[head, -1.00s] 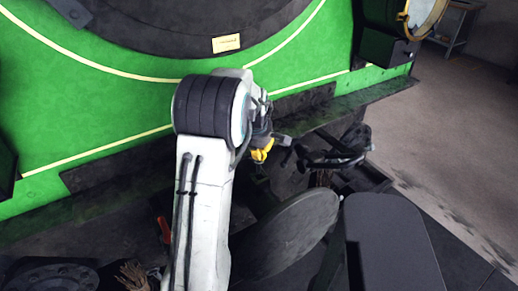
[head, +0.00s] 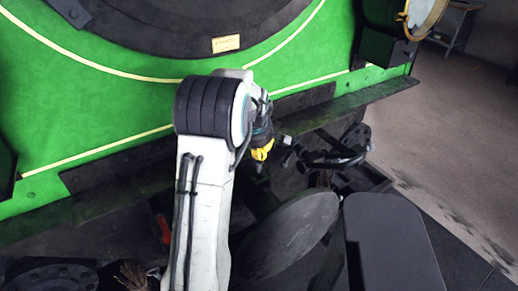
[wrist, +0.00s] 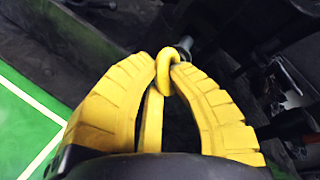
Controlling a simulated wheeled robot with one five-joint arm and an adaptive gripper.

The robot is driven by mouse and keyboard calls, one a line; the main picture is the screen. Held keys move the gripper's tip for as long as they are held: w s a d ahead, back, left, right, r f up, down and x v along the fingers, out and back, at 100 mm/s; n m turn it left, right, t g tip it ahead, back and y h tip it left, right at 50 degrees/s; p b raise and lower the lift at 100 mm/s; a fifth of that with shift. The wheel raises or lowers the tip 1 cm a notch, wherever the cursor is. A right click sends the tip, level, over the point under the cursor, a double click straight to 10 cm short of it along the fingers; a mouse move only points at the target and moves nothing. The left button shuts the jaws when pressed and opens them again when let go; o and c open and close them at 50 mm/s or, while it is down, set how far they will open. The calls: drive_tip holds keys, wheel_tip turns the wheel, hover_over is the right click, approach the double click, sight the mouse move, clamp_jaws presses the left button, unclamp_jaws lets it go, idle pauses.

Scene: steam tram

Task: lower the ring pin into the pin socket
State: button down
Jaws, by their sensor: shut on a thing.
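The ring pin (wrist: 166,70) shows in the wrist view as a yellow ring between the fingertips. Its shank cannot be made out clearly. My gripper (wrist: 166,66) has yellow ribbed fingers, closed at their tips on the ring. In the head view my gripper (head: 261,153) points down over dark ironwork below the green panel's lower ledge. I cannot make out the pin socket in either view, nor tell whether the pin touches it.
A dark round buffer plate (head: 292,232) stands just below and right of my gripper. Dark bent ironwork (head: 335,158) lies to the right. The green front panel (head: 110,110) rises behind. Open floor (head: 455,150) lies at the far right.

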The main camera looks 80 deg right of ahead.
sight(259, 162)
drive_tip(key=shift+f+b, duration=2.9)
drive_tip(key=shift+f, duration=0.5)
drive_tip(key=c, duration=1.2)
unclamp_jaws()
drive_tip(key=v, duration=1.2)
drive_tip(key=shift+r, duration=0.1)
